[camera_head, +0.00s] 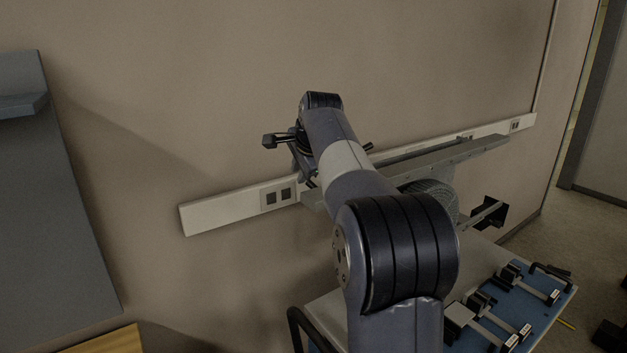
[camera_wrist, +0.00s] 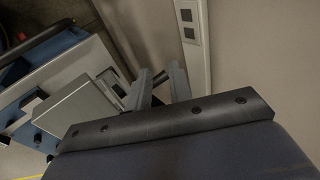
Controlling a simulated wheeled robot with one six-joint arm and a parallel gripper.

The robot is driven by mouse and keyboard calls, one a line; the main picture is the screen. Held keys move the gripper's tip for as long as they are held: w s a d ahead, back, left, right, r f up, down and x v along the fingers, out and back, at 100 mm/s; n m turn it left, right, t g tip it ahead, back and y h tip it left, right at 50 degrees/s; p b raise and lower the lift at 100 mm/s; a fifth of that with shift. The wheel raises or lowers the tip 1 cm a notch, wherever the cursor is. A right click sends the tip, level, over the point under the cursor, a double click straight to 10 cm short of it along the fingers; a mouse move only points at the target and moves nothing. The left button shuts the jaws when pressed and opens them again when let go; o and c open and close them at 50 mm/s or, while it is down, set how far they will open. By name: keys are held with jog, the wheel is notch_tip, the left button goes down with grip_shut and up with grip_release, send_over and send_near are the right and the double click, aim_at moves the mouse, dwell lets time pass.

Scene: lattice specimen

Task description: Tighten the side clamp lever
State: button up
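My arm reaches from the lower middle of the head view toward the wall, and its far end hides most of the work there. In the wrist view my gripper (camera_wrist: 160,72) shows two grey fingers apart, beyond a dark bar with screw holes. A short dark rod, perhaps a lever end (camera_wrist: 161,78), shows between the fingers; I cannot tell whether they touch it. In the head view a grey beam (camera_head: 465,152) runs behind my arm. A black square piece with a grey bar (camera_head: 490,213) sits below it. I cannot tell which part is the side clamp lever.
A bench with a blue top (camera_head: 545,307) holds several metal and black fixtures at the lower right. A white socket rail (camera_head: 225,210) runs along the wall. A dark grey panel (camera_head: 45,220) stands at left. A light grey block (camera_wrist: 75,115) shows in the wrist view.

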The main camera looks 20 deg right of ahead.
jog(key=shift+o, duration=1.4)
jog(key=s+a+f+n+g+b, duration=0.1)
jog(key=a+f+n, duration=0.3)
jog(key=a, duration=0.5)
jog(key=shift+s+f, duration=0.15)
jog(key=shift+s, duration=0.7)
jog(key=shift+o, duration=0.2)
jog(key=s+d+f+n+g+h+b, duration=0.1)
jog(key=d+f+n+h, duration=0.1)
jog(key=f, duration=0.4)
jog(key=shift+s+d+f+n+g+h+b, duration=0.3)
jog(key=shift+d+f+h+b, duration=0.15)
jog(key=shift+h, duration=0.35)
jog(key=n+t+h+b, duration=0.5)
jog(key=n+h, duration=0.6)
jog(key=h, duration=0.4)
send_near(310, 187)
jog(key=p+x, duration=0.4)
jog(key=x, duration=0.5)
jog(key=shift+w+d+r, duration=0.1)
jog(key=shift+w+d, duration=0.1)
jog(key=shift+d, duration=0.15)
jog(key=shift+w+d, duration=0.3)
jog(key=shift+d, duration=0.2)
